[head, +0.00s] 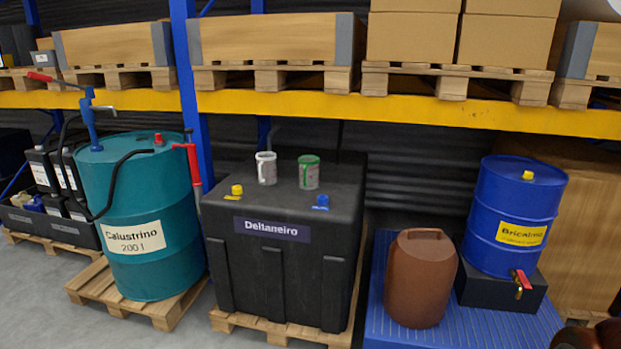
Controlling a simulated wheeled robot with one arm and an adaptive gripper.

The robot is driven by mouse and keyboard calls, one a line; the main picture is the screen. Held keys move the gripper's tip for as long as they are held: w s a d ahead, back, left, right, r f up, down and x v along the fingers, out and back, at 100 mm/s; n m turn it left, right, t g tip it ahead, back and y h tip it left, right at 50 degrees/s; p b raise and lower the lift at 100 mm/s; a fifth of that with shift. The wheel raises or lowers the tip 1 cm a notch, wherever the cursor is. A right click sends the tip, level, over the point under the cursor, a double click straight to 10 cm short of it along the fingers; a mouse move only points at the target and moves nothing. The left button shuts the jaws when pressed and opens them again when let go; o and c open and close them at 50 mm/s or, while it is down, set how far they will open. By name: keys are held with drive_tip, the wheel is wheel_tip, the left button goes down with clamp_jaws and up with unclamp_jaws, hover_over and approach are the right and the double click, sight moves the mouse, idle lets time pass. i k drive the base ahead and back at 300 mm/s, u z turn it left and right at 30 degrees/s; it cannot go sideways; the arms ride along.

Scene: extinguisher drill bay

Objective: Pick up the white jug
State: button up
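The white jug (266,169) stands upright on top of the black tank (284,284) labelled Deltaneiro, toward its back. It is a small pale cylinder with a handle on its left side. A similar jug with a green rim (309,173) stands upright close to its right, with a small gap between them. My gripper is not in view in the head view, and nothing touches the white jug.
Yellow (237,190) and blue (322,202) caps rise at the tank's front. A teal drum (150,272) with a pump and hose stands left. A brown canister (420,280) and a blue drum (512,215) stand right. A yellow shelf beam (330,106) runs above.

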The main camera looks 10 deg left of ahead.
sight(266, 162)
drive_tip(key=u, duration=0.2)
drive_tip(key=i, duration=0.4)
drive_tip(key=u, duration=1.15)
drive_tip(key=i, duration=1.55)
drive_tip(key=u, duration=0.5)
drive_tip(key=i, duration=0.95)
drive_tip(key=z, duration=0.05)
